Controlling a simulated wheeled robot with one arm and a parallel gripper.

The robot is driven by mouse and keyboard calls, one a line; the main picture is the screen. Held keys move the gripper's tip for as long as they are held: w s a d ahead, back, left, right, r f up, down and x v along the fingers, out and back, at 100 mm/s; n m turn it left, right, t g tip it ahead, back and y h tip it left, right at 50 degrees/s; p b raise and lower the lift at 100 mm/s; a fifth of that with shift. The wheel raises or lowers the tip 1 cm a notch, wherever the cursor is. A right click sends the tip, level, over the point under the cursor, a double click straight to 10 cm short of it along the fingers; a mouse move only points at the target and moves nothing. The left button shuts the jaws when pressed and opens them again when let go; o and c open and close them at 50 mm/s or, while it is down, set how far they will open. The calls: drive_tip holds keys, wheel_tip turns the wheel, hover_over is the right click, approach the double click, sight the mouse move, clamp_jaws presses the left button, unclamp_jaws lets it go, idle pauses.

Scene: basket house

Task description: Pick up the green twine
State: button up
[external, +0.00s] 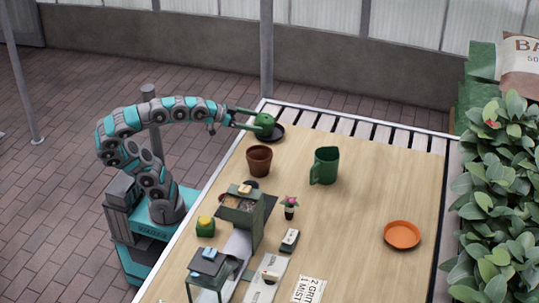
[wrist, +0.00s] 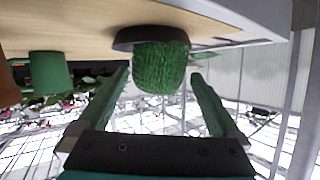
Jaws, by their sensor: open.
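The green twine (external: 266,120) is a round, textured ball at the far left corner of the table. It sits at a dark saucer (external: 276,135), and both also show in the wrist view, the twine (wrist: 160,68) below the saucer's rim (wrist: 126,38). My gripper (external: 253,120) reaches in from the left with its jaws open. In the wrist view its two fingers (wrist: 160,78) point toward the ball, one to each side, with visible gaps. The gripper holds nothing. The underside of the twine is hidden in the external view.
A brown pot (external: 259,162) stands close by, with a green watering jug (external: 325,167) to its right. An orange saucer (external: 402,235) lies farther right. A green stand (external: 240,215), small boxes and cards crowd the near left table. The wood (external: 370,180) right of the jug is clear.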

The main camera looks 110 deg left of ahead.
drive_tip(key=x, duration=0.5)
drive_tip(key=shift+f, duration=0.25)
drive_tip(key=shift+s+d, duration=0.1)
drive_tip(key=c, duration=1.3)
drive_tip(key=shift+r, duration=1.05)
drive_tip(key=shift+s+r+p, duration=0.1)
drive_tip(key=shift+r+p, duration=0.2)
drive_tip(key=shift+r, duration=0.65)
drive_tip(key=s+d+r, duration=0.1)
drive_tip(key=s+d, duration=0.2)
drive_tip(key=s, duration=0.4)
drive_tip(key=s+d, duration=0.2)
drive_tip(key=s, duration=0.5)
drive_tip(key=n+t+y+b, duration=0.1)
drive_tip(key=n+t+b, duration=0.15)
drive_tip(key=b, duration=0.25)
approach(263, 115)
drive_tip(key=shift+m, duration=0.35)
drive_tip(key=x, duration=0.3)
drive_tip(key=r+x, duration=0.1)
drive_tip(key=x, duration=0.2)
drive_tip(key=r+x, duration=0.1)
drive_tip(key=x, duration=0.2)
drive_tip(key=shift+a, duration=0.15)
drive_tip(key=shift+w+f+b, duration=0.1)
drive_tip(key=shift+f+b, duration=0.3)
drive_tip(key=shift+f, duration=1.35)
